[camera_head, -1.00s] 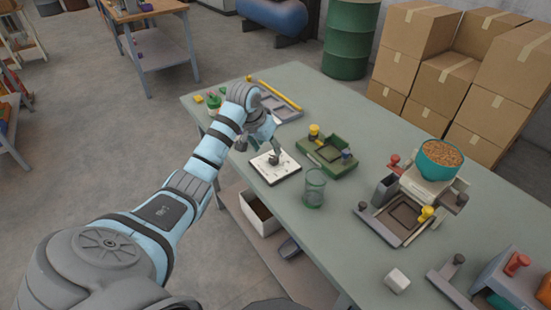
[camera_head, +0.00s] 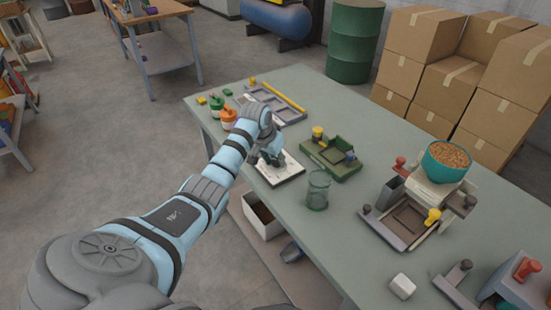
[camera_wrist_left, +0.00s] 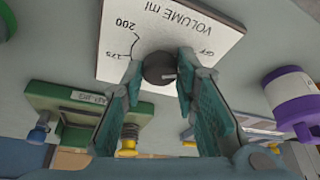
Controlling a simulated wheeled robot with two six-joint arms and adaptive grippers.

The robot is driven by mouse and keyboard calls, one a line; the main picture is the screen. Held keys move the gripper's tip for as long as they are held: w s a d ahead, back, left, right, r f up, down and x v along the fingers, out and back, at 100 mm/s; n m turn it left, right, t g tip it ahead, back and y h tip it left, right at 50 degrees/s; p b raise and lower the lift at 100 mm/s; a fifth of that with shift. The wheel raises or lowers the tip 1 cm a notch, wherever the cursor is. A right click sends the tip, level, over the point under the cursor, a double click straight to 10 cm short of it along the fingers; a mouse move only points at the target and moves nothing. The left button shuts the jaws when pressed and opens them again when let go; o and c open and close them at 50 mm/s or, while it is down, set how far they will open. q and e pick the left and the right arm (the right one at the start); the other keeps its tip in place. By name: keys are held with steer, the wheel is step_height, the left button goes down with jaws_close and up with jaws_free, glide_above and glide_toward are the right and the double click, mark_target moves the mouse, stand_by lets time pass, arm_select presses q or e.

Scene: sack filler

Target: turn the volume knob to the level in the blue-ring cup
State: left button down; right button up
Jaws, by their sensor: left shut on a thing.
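The volume knob (camera_wrist_left: 159,69) is dark and round. It stands on a white plate (camera_wrist_left: 205,50) printed "VOLUME ml" with a scale; 175 and 200 are legible. The plate also lies on the bench in the head view (camera_head: 290,176), partly under my left gripper (camera_head: 272,157). In the left wrist view, the fingertips (camera_wrist_left: 160,75) are closed around the knob. A small light mark shows on the knob's rim. I cannot make out a blue-ring cup. A white cup with a purple band (camera_wrist_left: 290,95) shows in the wrist view. My right gripper is out of view.
Green-topped (camera_head: 215,102) and orange-topped (camera_head: 228,119) cups stand beyond my wrist. A filler with a teal bowl (camera_head: 437,165) stands to the right.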

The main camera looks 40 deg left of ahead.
arm_select(q)
steer(key=shift+m, duration=0.3)
steer(key=shift+a+r+m+h+p, duration=0.15)
steer(key=shift+m+h+p, duration=0.25)
steer(key=shift+m+p, duration=0.35)
steer(key=shift+m+h, duration=0.3)
steer(key=shift+m, duration=0.45)
steer(key=shift+a+m+b, duration=0.1)
steer(key=shift+m+b, duration=0.2)
steer(key=shift+m, duration=0.2)
steer(key=shift+w+f+m+h+b, duration=0.1)
steer(key=shift+f+m+h+b, duration=0.2)
steer(key=shift+m+h+b, duration=0.35)
steer(key=m+b, duration=0.2)
steer(key=shift+g+b, duration=0.3)
steer(key=shift+b, duration=0.05)
steer(key=shift+a+r+m+h+b, duration=0.15)
steer(key=shift+m+h+b, duration=0.2)
steer(key=shift+m+b, duration=0.55)
